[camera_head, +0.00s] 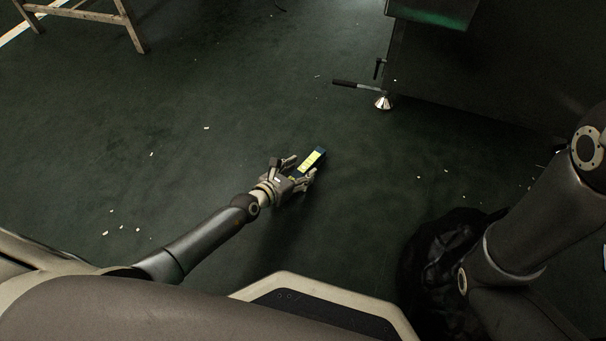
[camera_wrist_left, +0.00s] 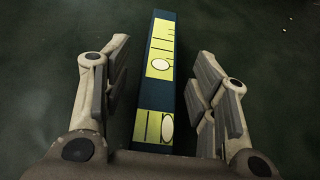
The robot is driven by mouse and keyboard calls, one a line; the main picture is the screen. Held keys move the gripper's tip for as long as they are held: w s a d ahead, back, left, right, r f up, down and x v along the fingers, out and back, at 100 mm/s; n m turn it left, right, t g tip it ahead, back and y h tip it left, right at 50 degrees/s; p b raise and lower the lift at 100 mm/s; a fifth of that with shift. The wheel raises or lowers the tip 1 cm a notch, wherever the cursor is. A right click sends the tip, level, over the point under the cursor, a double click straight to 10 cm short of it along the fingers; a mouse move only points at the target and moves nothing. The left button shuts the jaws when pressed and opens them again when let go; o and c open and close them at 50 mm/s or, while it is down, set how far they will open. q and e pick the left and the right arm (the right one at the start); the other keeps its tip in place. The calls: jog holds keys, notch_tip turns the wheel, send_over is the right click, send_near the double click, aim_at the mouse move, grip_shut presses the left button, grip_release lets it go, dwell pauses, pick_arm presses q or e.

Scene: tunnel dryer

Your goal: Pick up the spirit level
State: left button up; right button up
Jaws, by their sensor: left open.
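The spirit level (camera_head: 315,158) is a short dark blue bar with yellow-green faces, on or just above the dark green floor in the head view. My left gripper (camera_head: 301,172) is around its near end, with one finger on each side. In the left wrist view the spirit level (camera_wrist_left: 163,62) runs lengthwise between the two fingers of the open left gripper (camera_wrist_left: 158,90). A gap shows on the right side. My right gripper is not in view.
A dark machine (camera_head: 470,75) with a metal foot (camera_head: 383,102) and a lever handle stands at the upper right. A black bag-like object (camera_head: 440,250) lies at the lower right. A worn trestle (camera_head: 130,22) stands at the upper left. The floor around the level is clear except for small pale scraps.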

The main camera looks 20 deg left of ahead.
pick_arm(q)
grip_shut()
jog(key=shift+w+r, duration=0.1)
jog(key=shift+r, duration=0.05)
dwell(0.4)
notch_tip(320, 180, up, 2)
jog(key=shift+r+p, duration=0.1)
jog(key=shift+p, duration=1.1)
jog(key=a+r+p, duration=0.1)
jog(key=a+r, duration=0.9)
jog(key=a, duration=0.4)
jog(key=shift+w+r, duration=0.3)
jog(key=shift+r, duration=0.1)
